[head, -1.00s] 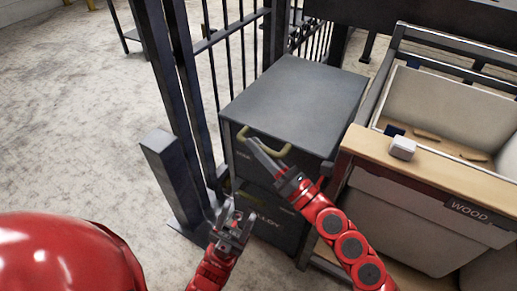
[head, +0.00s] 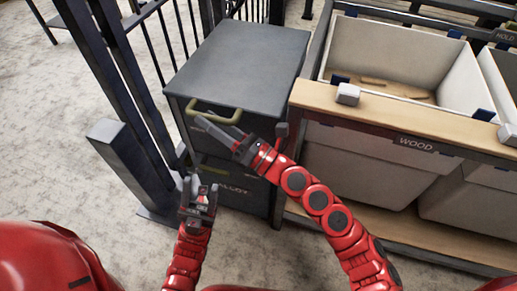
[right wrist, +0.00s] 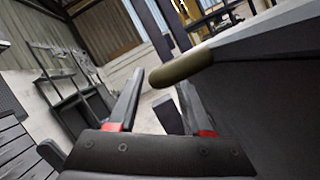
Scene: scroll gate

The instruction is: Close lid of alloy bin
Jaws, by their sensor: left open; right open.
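The alloy bin is a dark grey box with a flat grey top (head: 240,65) that looks level, with no gap visible along it. A bent olive handle (head: 228,108) sits on its upper front; the lower front reads "ALLOY" (head: 237,189). My right gripper (head: 218,130) is open just in front of the handle, its far fingertip near the handle's left end. In the right wrist view the handle's rounded end (right wrist: 181,68) shows between and beyond the open fingers; contact cannot be told. My left gripper (head: 198,187) is open and empty, low in front of the bin.
A dark post and railing (head: 130,110) stand close on the left, with a short grey block post (head: 118,150). On the right is a rack with a wooden ledge (head: 375,115) and a pale bin labelled "WOOD" (head: 415,144). Floor at the far left is open.

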